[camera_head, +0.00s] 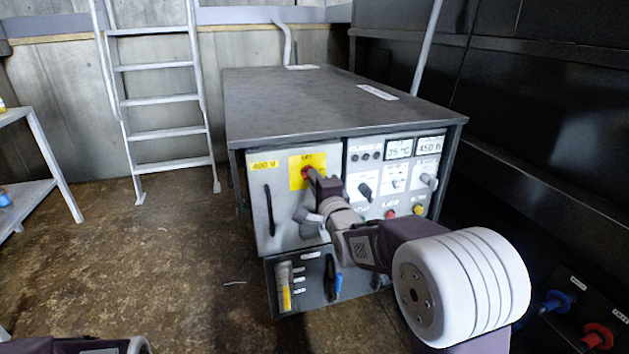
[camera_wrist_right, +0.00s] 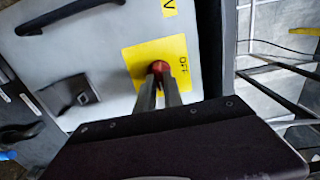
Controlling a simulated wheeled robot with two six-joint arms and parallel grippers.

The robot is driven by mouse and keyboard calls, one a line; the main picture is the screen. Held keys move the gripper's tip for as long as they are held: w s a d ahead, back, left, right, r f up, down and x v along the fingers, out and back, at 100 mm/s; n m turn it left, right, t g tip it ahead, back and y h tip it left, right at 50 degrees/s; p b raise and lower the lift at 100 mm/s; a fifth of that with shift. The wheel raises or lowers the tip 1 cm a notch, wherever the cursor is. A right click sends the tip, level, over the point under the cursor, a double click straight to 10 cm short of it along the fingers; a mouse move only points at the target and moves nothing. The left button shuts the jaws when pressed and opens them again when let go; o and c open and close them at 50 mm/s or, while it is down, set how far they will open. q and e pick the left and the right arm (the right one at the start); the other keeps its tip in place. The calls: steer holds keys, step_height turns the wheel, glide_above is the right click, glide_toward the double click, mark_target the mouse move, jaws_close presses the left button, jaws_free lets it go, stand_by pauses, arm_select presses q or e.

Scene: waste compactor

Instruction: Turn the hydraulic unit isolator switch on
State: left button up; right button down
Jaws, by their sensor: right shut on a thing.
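The isolator switch is a red knob (camera_head: 306,172) on a yellow plate (camera_head: 296,180), on the grey door of the hydraulic unit (camera_head: 260,225). In the right wrist view the red knob (camera_wrist_right: 158,68) sits at the tips of my right gripper's fingers, on the yellow plate (camera_wrist_right: 178,57) with small markings. My right gripper (camera_head: 311,177) is shut on the red knob, and its fingers cover part of it. The switch's exact angle is hard to read. Only a piece of my left arm shows at the bottom left; its gripper is not in view.
The door has a long black handle (camera_head: 269,210) and a "400 V" label (camera_head: 264,165). To the right is a panel with displays (camera_head: 399,149) and several knobs. A ladder (camera_head: 160,100) stands behind on the left. The floor at left is mostly clear.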

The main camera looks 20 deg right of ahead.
steer(key=shift+f, duration=0.1)
steer(key=c, duration=1.5)
jaws_free()
steer(key=shift+o, duration=0.2)
steer(key=shift+s, duration=0.1)
steer(key=s+p, duration=0.2)
steer(key=s, duration=0.7)
steer(key=shift+d+p, duration=0.15)
steer(key=shift+p, duration=0.2)
